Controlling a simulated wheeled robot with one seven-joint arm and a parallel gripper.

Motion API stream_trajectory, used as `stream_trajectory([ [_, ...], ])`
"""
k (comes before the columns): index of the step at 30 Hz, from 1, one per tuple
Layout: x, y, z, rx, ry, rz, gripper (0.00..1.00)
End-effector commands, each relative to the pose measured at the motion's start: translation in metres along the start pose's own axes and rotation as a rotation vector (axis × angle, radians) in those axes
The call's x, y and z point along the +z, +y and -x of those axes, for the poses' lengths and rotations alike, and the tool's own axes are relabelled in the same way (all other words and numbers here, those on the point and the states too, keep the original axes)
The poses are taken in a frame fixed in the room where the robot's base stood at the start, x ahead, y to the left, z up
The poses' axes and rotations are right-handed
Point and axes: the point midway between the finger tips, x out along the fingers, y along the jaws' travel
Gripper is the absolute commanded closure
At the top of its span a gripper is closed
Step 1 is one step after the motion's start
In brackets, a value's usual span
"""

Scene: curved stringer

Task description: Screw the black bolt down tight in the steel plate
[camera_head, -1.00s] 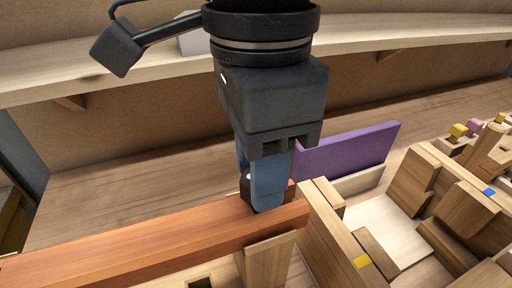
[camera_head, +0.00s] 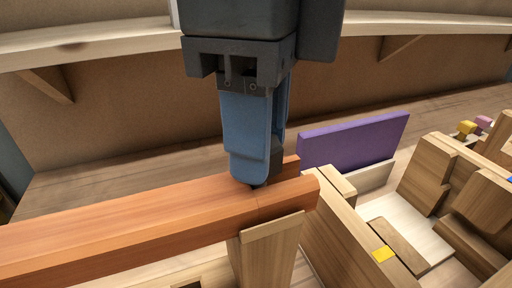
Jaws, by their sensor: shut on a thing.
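My gripper (camera_head: 255,165) points down, its blue fingers shut, at the right end of a reddish-brown wooden beam (camera_head: 120,225). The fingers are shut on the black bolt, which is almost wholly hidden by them. Only a small dark tip (camera_head: 258,187) shows below the fingers at the beam's top, and I cannot tell whether it is bolt or fingertip. No steel plate can be made out in this view. How deep the bolt sits cannot be seen.
A pale wooden block (camera_head: 268,250) stands against the beam's near side. A purple board (camera_head: 355,142) stands upright to the right, beside several wooden blocks and frames (camera_head: 430,175). A long curved shelf (camera_head: 425,25) runs along the back wall.

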Motion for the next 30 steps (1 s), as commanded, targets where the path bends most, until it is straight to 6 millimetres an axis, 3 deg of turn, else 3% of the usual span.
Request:
stream_trajectory([
  [11, -0.002, -0.001, -0.005, -0.002, 0.008, -0.056, 1.00],
  [24, -0.004, -0.002, -0.012, -0.008, 0.008, -0.658, 1.00],
  [30, -0.005, -0.001, -0.008, -0.006, 0.010, -0.728, 1.00],
])
